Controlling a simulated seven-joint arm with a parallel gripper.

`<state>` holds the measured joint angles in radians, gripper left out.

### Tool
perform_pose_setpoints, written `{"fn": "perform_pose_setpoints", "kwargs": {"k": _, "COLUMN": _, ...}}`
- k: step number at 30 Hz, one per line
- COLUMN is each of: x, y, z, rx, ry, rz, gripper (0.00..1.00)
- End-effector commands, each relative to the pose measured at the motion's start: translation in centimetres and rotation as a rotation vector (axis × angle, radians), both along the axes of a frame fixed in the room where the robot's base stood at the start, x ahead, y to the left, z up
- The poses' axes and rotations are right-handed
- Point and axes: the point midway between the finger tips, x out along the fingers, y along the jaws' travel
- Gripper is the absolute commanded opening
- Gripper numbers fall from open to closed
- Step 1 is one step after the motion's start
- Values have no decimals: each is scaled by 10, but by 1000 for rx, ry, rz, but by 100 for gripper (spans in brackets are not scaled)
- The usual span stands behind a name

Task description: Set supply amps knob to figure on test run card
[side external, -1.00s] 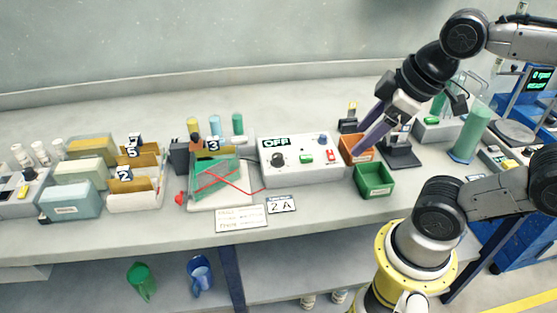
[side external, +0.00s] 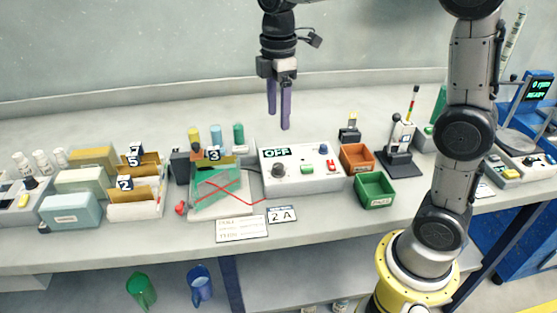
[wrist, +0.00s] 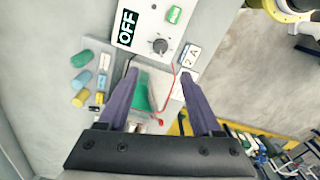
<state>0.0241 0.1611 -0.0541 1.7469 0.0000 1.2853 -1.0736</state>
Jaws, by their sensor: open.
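The white supply box (side external: 325,179) stands mid-bench with a display reading OFF (side external: 277,153). Its black knob (side external: 278,170) sits below the display and also shows in the wrist view (wrist: 160,46). A card reading "2 A" (side external: 282,215) lies in front of the box, and it shows in the wrist view (wrist: 191,55). My gripper (side external: 279,120) is open and empty, its purple fingers pointing down above and behind the box. In the wrist view my gripper (wrist: 157,85) has its fingers spread, with the knob beyond the fingertips.
A green plate in a rack (side external: 217,188) with red wire stands left of the box. Orange (side external: 357,157) and green (side external: 375,189) bins stand to its right. A lined text card (side external: 241,228) lies in front. Colored cylinders (side external: 216,134) stand behind the rack. The bench behind the box is clear.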

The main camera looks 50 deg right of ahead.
Motion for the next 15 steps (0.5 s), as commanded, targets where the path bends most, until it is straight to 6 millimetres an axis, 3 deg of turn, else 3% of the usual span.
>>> {"fn": "perform_pose_setpoints", "kwargs": {"k": 5, "x": -1, "y": 0, "z": -18, "rx": 0, "ry": 8, "rz": -2, "gripper": 66}}
{"fn": "perform_pose_setpoints", "kwargs": {"k": 15, "x": -2, "y": 0, "z": -83, "rx": 0, "ry": 8, "rz": -2, "gripper": 66}}
